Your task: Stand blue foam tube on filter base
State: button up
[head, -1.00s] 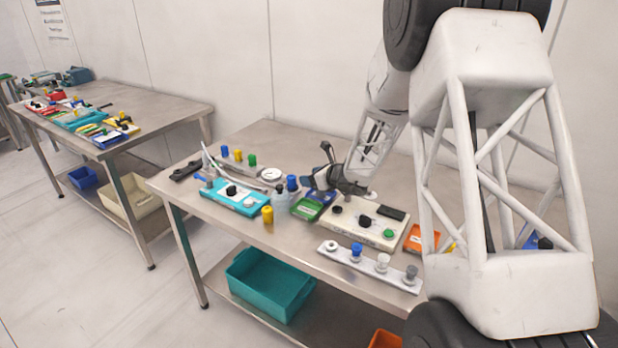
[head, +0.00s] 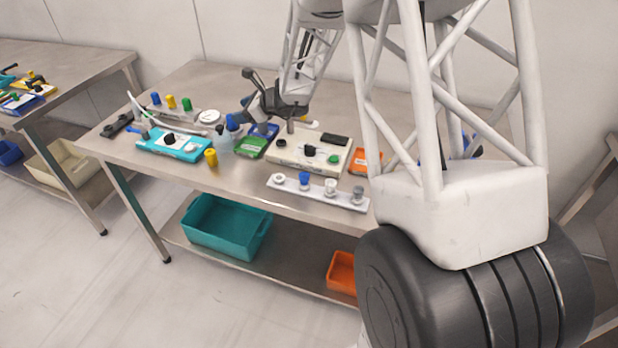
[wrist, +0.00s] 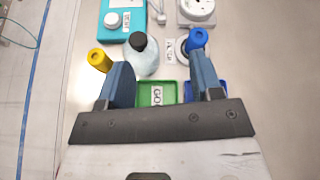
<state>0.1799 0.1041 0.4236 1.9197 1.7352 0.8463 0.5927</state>
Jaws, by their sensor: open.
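A blue foam tube (wrist: 197,38) shows in the wrist view near the tip of the right finger, tilted in the picture. It overlaps the edge of a round grey disc (wrist: 181,50) with a partly covered label beside it. I cannot tell whether this disc is the filter base, or whether the tube rests on it. In the head view the blue tube (head: 232,122) is beside a clear bottle (head: 223,143). My gripper (wrist: 160,62) is open and empty above the table, its fingers on either side of the bottle and trays in the wrist view.
A teal box (head: 172,143), a white device (head: 290,153) and a front rack (head: 317,191) crowd the table (head: 110,156).

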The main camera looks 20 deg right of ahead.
jog(key=s+a+r+n+g, duration=0.2)
jog(key=s+r+n, duration=0.2)
jog(key=s, duration=0.4)
jog(key=s+a+r+n+g+h, duration=0.1)
jog(key=s+a+r+n+g, duration=0.15)
jog(key=s+n, duration=0.35)
jog(key=s+a+r+n+g, duration=0.1)
jog(key=s+a+r+n, duration=0.15)
jog(key=s+r, duration=0.45)
jog(key=s+d+n+h, duration=0.3)
jog(key=s+n, duration=0.3)
jog(key=s, duration=0.8)
jog(key=s+d+n+h, duration=0.3)
jog(key=s+n+h, duration=0.2)
jog(key=s, duration=0.9)
jog(key=shift+d+n+g, duration=0.2)
jog(key=shift+n+g, duration=0.25)
jog(key=shift+n, duration=0.2)
